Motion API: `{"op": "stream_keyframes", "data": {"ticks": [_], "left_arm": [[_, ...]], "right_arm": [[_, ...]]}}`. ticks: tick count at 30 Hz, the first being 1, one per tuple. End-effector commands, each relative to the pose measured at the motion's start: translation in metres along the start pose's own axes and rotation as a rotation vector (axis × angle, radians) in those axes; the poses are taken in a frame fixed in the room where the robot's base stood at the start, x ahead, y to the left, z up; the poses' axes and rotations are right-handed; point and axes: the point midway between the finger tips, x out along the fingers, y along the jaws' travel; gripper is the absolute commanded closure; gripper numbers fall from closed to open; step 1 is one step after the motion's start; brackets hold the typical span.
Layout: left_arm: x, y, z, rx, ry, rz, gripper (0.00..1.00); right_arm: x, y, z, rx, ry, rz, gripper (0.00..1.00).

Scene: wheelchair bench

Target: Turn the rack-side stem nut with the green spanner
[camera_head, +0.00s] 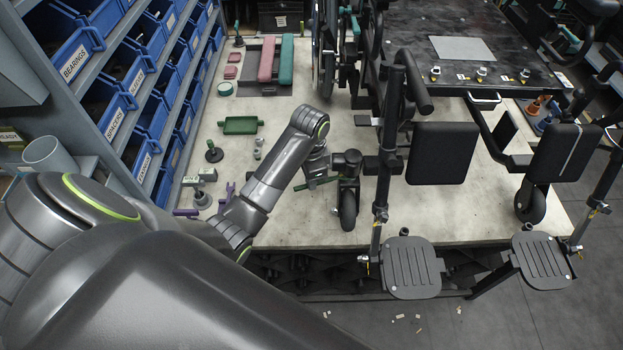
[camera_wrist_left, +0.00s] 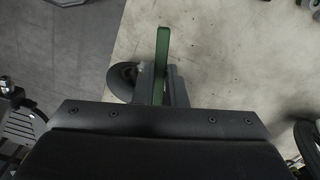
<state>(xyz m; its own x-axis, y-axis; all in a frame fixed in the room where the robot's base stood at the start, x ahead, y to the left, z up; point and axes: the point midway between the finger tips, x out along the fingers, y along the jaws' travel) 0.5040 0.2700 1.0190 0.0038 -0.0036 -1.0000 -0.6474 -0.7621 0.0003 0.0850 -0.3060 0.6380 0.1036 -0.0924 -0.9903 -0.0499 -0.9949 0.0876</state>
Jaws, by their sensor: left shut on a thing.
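The green spanner (camera_head: 315,183) is in the jaws of my left gripper (camera_head: 320,176), which is shut on it. In the left wrist view the spanner (camera_wrist_left: 162,52) sticks out beyond the fingers (camera_wrist_left: 163,88). The rack-side caster (camera_head: 347,208) stands on the bench just right of the gripper, under a dark stem housing (camera_head: 347,162). The caster wheel also shows beside the fingers in the left wrist view (camera_wrist_left: 121,80). The stem nut is too small to make out, and I cannot tell whether the spanner touches it. My right gripper is out of view.
Blue bins (camera_head: 77,55) line the rack at the left. A green tray (camera_head: 240,125), a dark round-based post (camera_head: 213,152) and purple tools (camera_head: 228,192) lie on the bench (camera_head: 285,112). The wheelchair's footplate (camera_head: 411,268) and pad (camera_head: 441,153) are right of the caster.

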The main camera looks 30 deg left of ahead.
Motion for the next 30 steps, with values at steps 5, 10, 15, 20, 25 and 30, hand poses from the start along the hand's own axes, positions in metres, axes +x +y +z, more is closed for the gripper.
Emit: {"op": "stream_keyframes", "data": {"ticks": [5,10,15,20,25,30], "left_arm": [[0.0,-0.003,0.0,0.017,-0.001,-0.001,1.0],[0.0,-0.013,-0.001,0.105,-0.001,-0.001,1.0],[0.0,-0.018,-0.002,0.16,0.0,0.0,1.0],[0.0,-0.018,-0.002,0.164,0.0,0.0,1.0],[0.0,-0.02,-0.002,0.173,0.0,-0.001,1.0],[0.0,-0.029,-0.005,0.254,0.0,-0.001,1.0]], "right_arm": [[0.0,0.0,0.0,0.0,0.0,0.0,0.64],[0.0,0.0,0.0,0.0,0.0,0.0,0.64],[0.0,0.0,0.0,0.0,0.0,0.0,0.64],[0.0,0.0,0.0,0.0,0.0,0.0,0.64],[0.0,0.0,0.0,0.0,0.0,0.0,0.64],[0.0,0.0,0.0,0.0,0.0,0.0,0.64]]}}
